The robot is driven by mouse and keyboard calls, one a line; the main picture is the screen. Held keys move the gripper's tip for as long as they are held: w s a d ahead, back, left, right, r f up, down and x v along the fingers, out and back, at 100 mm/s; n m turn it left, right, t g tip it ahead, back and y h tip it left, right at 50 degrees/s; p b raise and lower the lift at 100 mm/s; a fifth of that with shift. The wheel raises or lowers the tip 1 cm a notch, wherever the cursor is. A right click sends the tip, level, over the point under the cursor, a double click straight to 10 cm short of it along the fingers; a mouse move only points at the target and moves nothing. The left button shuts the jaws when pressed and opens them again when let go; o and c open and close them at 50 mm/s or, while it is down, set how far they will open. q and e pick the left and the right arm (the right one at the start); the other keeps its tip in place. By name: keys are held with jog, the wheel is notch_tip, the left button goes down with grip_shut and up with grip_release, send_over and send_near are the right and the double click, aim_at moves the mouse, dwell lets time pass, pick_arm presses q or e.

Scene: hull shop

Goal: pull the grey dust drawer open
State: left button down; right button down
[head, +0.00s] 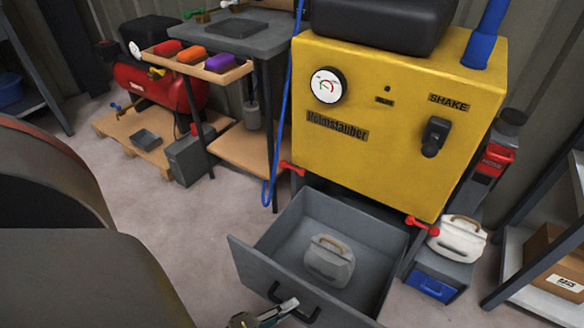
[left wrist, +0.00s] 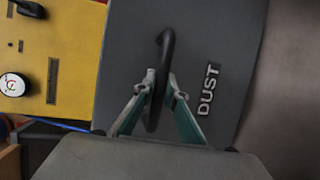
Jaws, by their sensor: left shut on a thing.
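The grey dust drawer (head: 291,267) stands pulled out below the yellow machine (head: 390,120), with its inside showing. A pale grey bag-like thing with a tan handle (head: 330,260) lies in it. The left wrist view shows the drawer front (left wrist: 215,45) with a "DUST" label (left wrist: 208,90) and a dark curved handle (left wrist: 166,50). My left gripper (left wrist: 161,85) is shut on this handle, one finger on each side. In the head view the left gripper (head: 290,306) shows at the bottom edge, at the handle (head: 312,314). My right gripper is not in view.
Red latches (head: 292,168) sit at the machine's lower corners. A white container (head: 457,238) stands on a blue-fronted box right of the drawer. A shelf with a cardboard box (head: 556,258) is at the far right. Bare floor (head: 190,235) lies left of the drawer.

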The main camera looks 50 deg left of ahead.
pick_arm(q)
jog(key=shift+s, duration=0.15)
jog(key=c, duration=2)
grip_release()
jog(key=shift+c, duration=0.2)
jog(key=shift+r, duration=0.1)
